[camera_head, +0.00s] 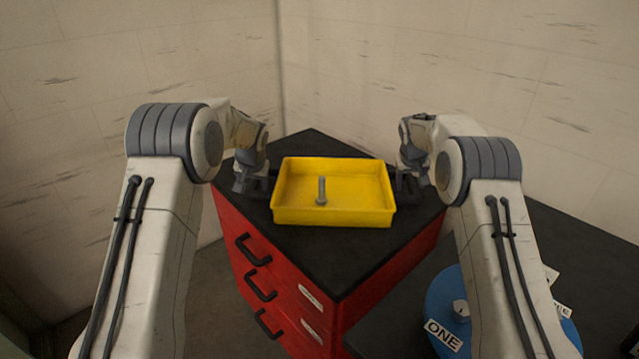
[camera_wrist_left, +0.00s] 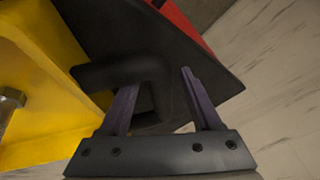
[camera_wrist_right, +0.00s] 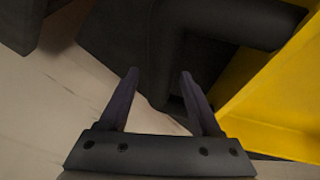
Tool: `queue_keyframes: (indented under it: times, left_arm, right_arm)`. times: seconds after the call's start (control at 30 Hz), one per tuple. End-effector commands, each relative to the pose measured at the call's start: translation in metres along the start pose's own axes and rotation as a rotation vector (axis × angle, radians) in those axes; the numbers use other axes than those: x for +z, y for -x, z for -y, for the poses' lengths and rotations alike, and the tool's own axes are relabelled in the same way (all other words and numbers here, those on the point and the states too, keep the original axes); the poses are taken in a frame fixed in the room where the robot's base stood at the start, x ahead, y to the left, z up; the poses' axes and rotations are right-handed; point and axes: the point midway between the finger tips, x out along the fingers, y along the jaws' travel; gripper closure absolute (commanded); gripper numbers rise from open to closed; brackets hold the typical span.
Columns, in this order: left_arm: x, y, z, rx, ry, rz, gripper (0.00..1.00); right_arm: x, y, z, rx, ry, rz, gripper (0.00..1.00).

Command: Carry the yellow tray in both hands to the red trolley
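The yellow tray (camera_head: 345,216) appears to rest level on the black top of the red trolley (camera_head: 285,270). A grey bolt (camera_head: 321,190) stands upright inside it. My left gripper (camera_head: 254,183) is at the tray's left handle. In the left wrist view its fingers (camera_wrist_left: 162,88) are spread, with the black handle (camera_wrist_left: 120,72) partly between them and not clamped. My right gripper (camera_head: 412,172) is at the right handle. In the right wrist view its fingers (camera_wrist_right: 160,88) are spread, with the black handle (camera_wrist_right: 168,45) passing between or just beyond them.
A dark bench top (camera_head: 590,245) at the right holds a blue round object (camera_head: 445,300) labelled ONE, partly hidden by my right arm. Pale walls (camera_head: 350,60) meet in a corner behind the trolley. The trolley top's front part (camera_head: 335,260) is clear.

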Motion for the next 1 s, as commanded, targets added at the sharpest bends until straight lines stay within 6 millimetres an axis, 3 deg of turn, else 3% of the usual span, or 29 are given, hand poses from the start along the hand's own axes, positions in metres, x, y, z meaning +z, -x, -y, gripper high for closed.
queue_keyframes:
  times: [0.27,0.7,1.0]
  left_arm:
    - [-0.001,0.010,0.001,-0.001,0.000,-0.001,0.35]
    - [-0.001,0.096,0.000,0.000,-0.001,-0.003,0.35]
    - [0.000,0.120,0.000,0.000,0.000,0.000,0.35]
  right_arm:
    - [0.000,0.000,-0.001,0.001,0.000,0.000,0.35]
    - [0.000,0.000,-0.001,0.001,0.000,0.000,0.35]
    - [-0.001,0.005,-0.001,0.001,0.000,-0.001,0.35]
